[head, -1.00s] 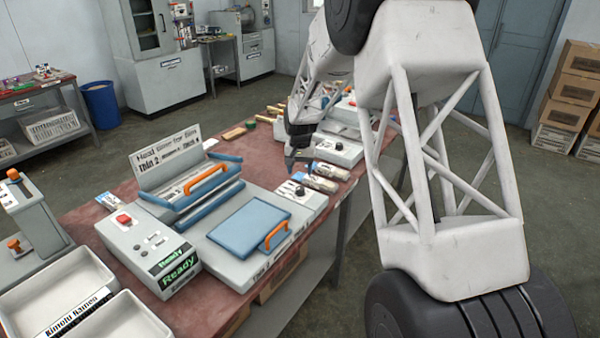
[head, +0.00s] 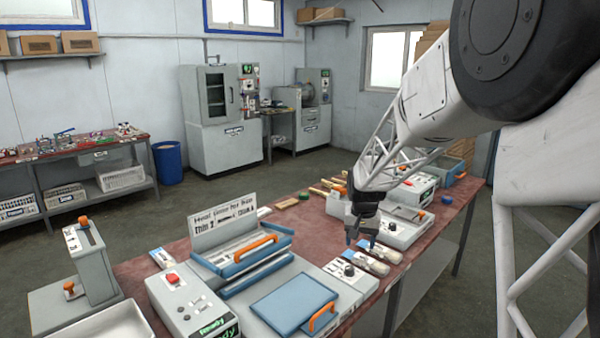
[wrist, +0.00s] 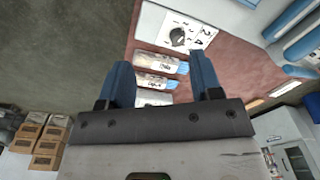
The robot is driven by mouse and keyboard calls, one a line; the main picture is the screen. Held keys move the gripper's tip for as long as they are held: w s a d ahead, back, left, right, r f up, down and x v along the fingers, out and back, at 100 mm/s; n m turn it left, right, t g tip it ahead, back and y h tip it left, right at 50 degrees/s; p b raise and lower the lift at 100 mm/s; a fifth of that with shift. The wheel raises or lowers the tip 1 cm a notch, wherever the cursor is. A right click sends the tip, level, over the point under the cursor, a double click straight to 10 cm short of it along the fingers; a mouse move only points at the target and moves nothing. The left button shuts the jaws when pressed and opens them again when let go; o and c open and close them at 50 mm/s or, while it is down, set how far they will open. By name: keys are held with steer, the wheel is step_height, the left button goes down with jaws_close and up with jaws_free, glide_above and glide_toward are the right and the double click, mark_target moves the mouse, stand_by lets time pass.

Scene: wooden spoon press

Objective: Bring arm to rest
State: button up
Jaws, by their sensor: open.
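My gripper (head: 361,238) hangs above the bench, over the small control box with a black knob and the wrapped packets beside it. In the wrist view my gripper (wrist: 163,85) has its two blue fingers spread wide, with nothing held between them. Several wrapped packets (wrist: 157,82) lie on the bench in the gap beyond the fingers. They also show in the head view (head: 371,262). The height of the fingers above the packets is hard to tell.
A grey press with a blue plate (head: 292,304) and a "Ready" display stands at the front. A box with orange-handled blue jaws (head: 240,252) sits behind it. More machines (head: 405,232) stand right of my gripper. Red bench top (head: 300,218) is bare behind. A blue bin (head: 167,163) stands on the floor.

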steer(key=s+r+n+t, duration=0.1)
steer(key=s+r, duration=0.4)
steer(key=s, duration=0.6)
steer(key=s+r, duration=0.5)
steer(key=s, duration=0.6)
steer(key=s+n+t, duration=0.1)
steer(key=s, duration=2.1)
steer(key=shift+d+f+n, duration=0.3)
steer(key=shift+d+f, duration=0.05)
steer(key=shift+d, duration=0.1)
